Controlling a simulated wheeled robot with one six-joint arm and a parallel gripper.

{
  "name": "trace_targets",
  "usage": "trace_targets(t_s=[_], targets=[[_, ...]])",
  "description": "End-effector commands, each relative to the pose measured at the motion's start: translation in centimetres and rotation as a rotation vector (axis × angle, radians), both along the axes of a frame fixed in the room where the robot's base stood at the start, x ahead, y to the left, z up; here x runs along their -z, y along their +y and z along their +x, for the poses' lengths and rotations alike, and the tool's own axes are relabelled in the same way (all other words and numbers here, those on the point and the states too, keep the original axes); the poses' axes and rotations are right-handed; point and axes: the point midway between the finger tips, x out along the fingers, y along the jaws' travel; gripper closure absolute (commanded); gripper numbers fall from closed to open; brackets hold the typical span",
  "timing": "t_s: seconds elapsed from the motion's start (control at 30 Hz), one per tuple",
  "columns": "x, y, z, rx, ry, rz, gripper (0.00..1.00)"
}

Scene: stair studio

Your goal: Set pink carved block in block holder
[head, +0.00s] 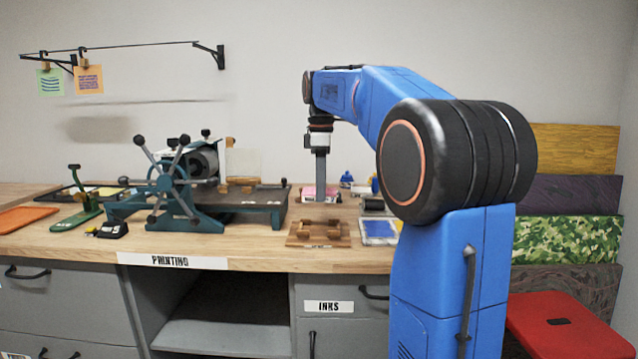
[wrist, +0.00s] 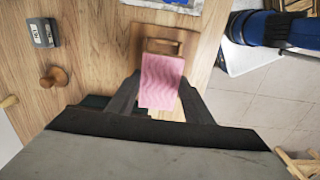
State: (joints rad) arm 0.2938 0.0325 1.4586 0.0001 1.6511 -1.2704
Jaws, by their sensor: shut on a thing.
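My gripper (wrist: 161,84) is shut on the pink carved block (wrist: 162,76), which has a wavy pattern on its face, in the wrist view. A dark finger lies on each side of it. In the head view my gripper (head: 320,190) points down over the bench, with a pink patch around its tip. The wooden block holder (head: 318,238) lies near the bench's front edge, nearer the camera than my gripper. In the wrist view the block holder (wrist: 150,34) shows just beyond the block, which hides part of it. I cannot tell the height gap between them.
The teal press (head: 190,195) with its handwheel stands left of my gripper. In the wrist view a grey labelled weight (wrist: 42,33) and a wooden knob (wrist: 54,76) stand left on the bench. Floor shows at the right.

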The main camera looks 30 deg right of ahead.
Motion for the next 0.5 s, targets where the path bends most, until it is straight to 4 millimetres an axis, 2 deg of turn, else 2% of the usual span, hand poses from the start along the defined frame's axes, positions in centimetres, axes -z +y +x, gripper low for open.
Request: trace_targets(t_s=[0.5], targets=[[3.2, 0.0, 0.0, 0.000, 0.001, 0.001, 0.77]])
